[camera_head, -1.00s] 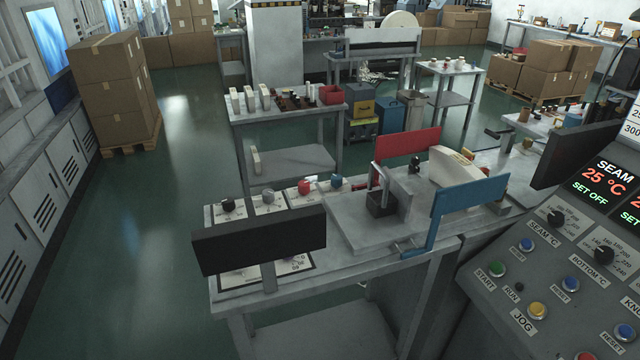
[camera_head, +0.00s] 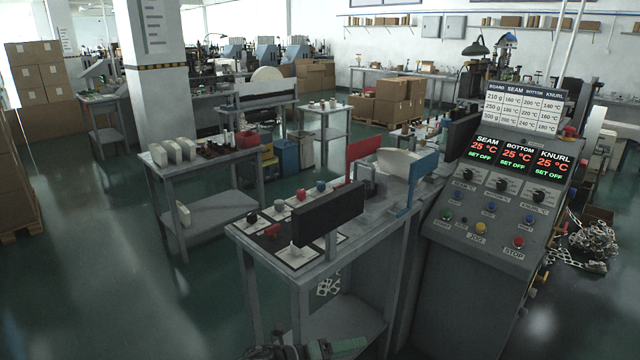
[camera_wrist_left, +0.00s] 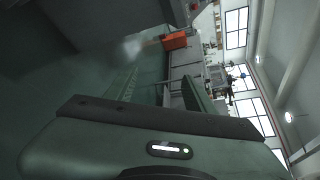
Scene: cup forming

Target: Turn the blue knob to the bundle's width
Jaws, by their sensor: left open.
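The blue knob (camera_head: 320,186) stands on a white plate at the far end of a row of knobs on the grey table (camera_head: 352,258). A pale fanned stack, probably the bundle (camera_head: 398,162), stands between a red panel and a blue panel right of the knob. My left gripper (camera_head: 318,350) shows only partly at the bottom edge, below and in front of the table, well away from the knob. In the left wrist view my left gripper (camera_wrist_left: 160,88) has its fingers apart with nothing between them. My right gripper is out of view.
A black panel (camera_head: 327,214) stands at the table's front, partly hiding the plates. Red (camera_head: 301,195), grey (camera_head: 279,205) and black (camera_head: 252,217) knobs stand beside the blue one. A control console (camera_head: 480,260) is close at right. Green floor is free at left.

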